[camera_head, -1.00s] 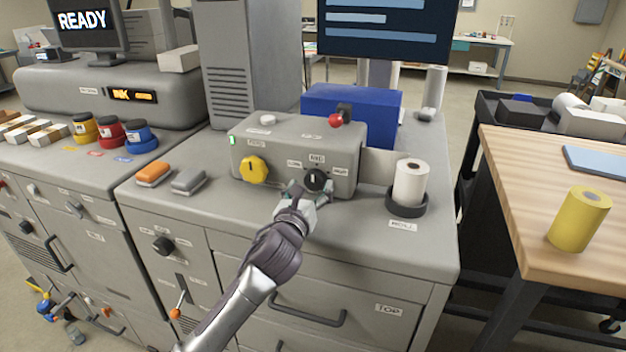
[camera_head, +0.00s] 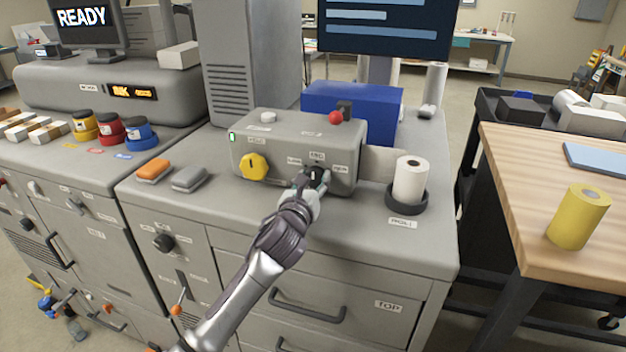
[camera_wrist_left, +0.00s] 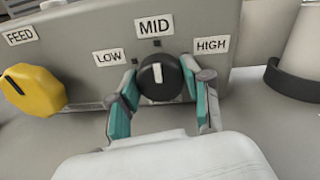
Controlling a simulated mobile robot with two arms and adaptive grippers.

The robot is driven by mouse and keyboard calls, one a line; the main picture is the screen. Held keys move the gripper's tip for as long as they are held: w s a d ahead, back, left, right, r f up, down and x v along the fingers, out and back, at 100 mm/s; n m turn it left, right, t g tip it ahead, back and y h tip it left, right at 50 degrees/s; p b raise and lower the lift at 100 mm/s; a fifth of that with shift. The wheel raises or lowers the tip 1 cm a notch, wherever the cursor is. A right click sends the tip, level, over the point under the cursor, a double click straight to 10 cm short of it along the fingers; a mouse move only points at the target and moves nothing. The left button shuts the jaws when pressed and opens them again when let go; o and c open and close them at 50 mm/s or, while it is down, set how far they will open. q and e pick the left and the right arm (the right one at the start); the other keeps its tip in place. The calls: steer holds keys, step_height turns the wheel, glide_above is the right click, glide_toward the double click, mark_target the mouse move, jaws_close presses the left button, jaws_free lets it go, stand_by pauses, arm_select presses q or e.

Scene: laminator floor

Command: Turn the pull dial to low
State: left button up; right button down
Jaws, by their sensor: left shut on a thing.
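The pull dial is a black round knob (camera_wrist_left: 160,80) with a white pointer line, on the front of a grey control box (camera_head: 290,138). In the left wrist view the labels LOW (camera_wrist_left: 109,57), MID (camera_wrist_left: 154,25) and HIGH (camera_wrist_left: 211,45) surround it. The pointer is upright, towards MID. My left gripper (camera_wrist_left: 162,92) has its teal-padded fingers on both sides of the knob, shut on it. In the head view my left gripper (camera_head: 313,182) covers much of the dial. My right gripper is not in view.
A yellow feed knob (camera_head: 253,167) is left of the dial on the same box. A white roll in a black holder (camera_head: 407,203) stands to the right. Orange (camera_head: 153,171) and grey (camera_head: 189,179) blocks lie to the left. A red knob (camera_head: 336,118) is on top.

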arm_select(q)
steer(key=shift+n, duration=0.3)
steer(key=shift+r+n+p, duration=0.1)
steer(key=shift+n+p, duration=0.45)
steer(key=shift+n, duration=0.25)
steer(key=n+p, duration=0.1)
steer(key=n, duration=0.1)
steer(key=shift+a+n, duration=0.1)
steer(key=shift+n, duration=0.2)
steer(key=n+p, duration=0.1)
steer(key=n, duration=0.2)
steer(key=shift+n, duration=0.3)
steer(key=shift+n+g, duration=0.3)
steer(key=shift+n, duration=1.4)
steer(key=shift+f, duration=0.2)
steer(key=o, duration=1.2)
steer(key=shift+a, duration=0.1)
steer(key=shift+c, duration=0.2)
